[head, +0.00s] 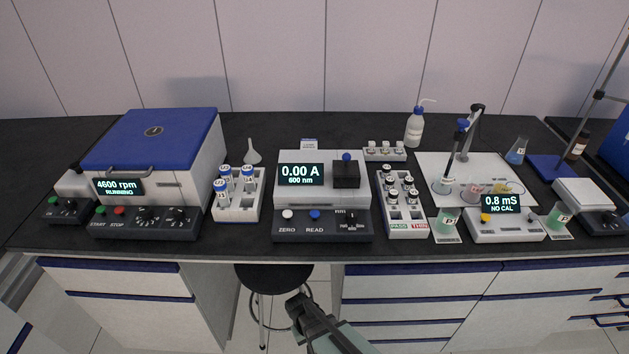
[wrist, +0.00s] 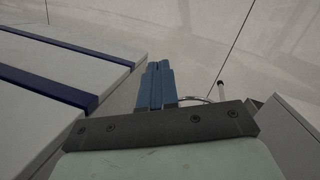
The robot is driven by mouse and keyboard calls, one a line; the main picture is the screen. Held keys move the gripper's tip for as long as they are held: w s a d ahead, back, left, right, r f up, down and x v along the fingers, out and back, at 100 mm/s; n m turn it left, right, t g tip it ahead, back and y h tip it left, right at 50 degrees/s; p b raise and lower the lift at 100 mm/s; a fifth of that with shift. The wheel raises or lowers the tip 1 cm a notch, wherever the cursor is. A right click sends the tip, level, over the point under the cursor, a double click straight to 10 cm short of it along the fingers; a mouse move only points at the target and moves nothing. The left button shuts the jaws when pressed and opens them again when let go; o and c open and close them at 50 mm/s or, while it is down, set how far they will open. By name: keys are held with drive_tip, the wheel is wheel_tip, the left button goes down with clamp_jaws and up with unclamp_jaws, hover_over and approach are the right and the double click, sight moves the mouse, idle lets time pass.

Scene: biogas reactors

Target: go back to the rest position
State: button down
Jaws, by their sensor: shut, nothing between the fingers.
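My gripper (head: 297,304) is at the bottom middle of the head view, in front of and below the bench's front edge, over the stool's side. Its fingers are together with nothing held. In the wrist view the blue-grey fingers (wrist: 155,85) are closed side by side and point toward the pale floor. No bench item is touching the gripper.
A stool (head: 268,278) stands under the black bench (head: 255,248). Drawer units (head: 400,285) flank it. On the bench are a centrifuge (head: 155,150) reading 4600 rpm, running, a photometer (head: 320,195), tube racks (head: 238,208) and a conductivity meter (head: 505,225).

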drive_tip(key=s+d+f+m+g+y, duration=0.1)
drive_tip(key=s+d+m+g, duration=0.3)
drive_tip(key=s+d, duration=1.3)
drive_tip(key=shift+s+d+f+m+g+y, duration=0.25)
drive_tip(key=shift+s+g+y, duration=0.45)
drive_tip(key=shift+s, duration=0.55)
